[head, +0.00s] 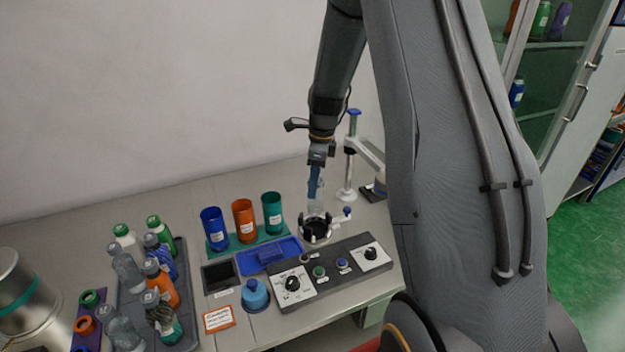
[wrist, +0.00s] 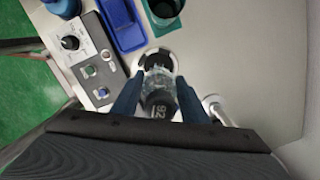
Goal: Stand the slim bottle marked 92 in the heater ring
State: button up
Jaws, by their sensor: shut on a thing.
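The slim clear bottle (head: 316,208) is held upright, or nearly so, in my gripper (head: 315,188). Its dark cap (wrist: 158,108) shows the number 92 in the wrist view, between the two blue fingers of my gripper (wrist: 158,100). The heater ring (head: 315,232) is a dark, pronged ring on the bench, behind the control panel. It also shows in the wrist view (wrist: 155,58), just beyond the bottle's lower end. The bottle's base is at or just over the ring; I cannot tell whether it rests inside.
A control panel (head: 330,272) with knobs and buttons lies in front of the ring. A blue tray (head: 270,256) and three coloured cups, one orange (head: 243,220), stand to the left. A post stand (head: 350,160) is close behind on the right. A dark tray (head: 185,310) holds several bottles.

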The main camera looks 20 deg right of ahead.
aim_at(314, 204)
jog(key=shift+f+b, duration=0.3)
jog(key=shift+f, duration=0.3)
jog(key=shift+f, duration=0.2)
dwell(0.8)
jog(key=shift+f+b, duration=1.3)
jog(key=shift+f, duration=2.1)
jog(key=o, duration=1.8)
notch_tip(314, 204, up, 9)
jog(key=p, duration=0.6)
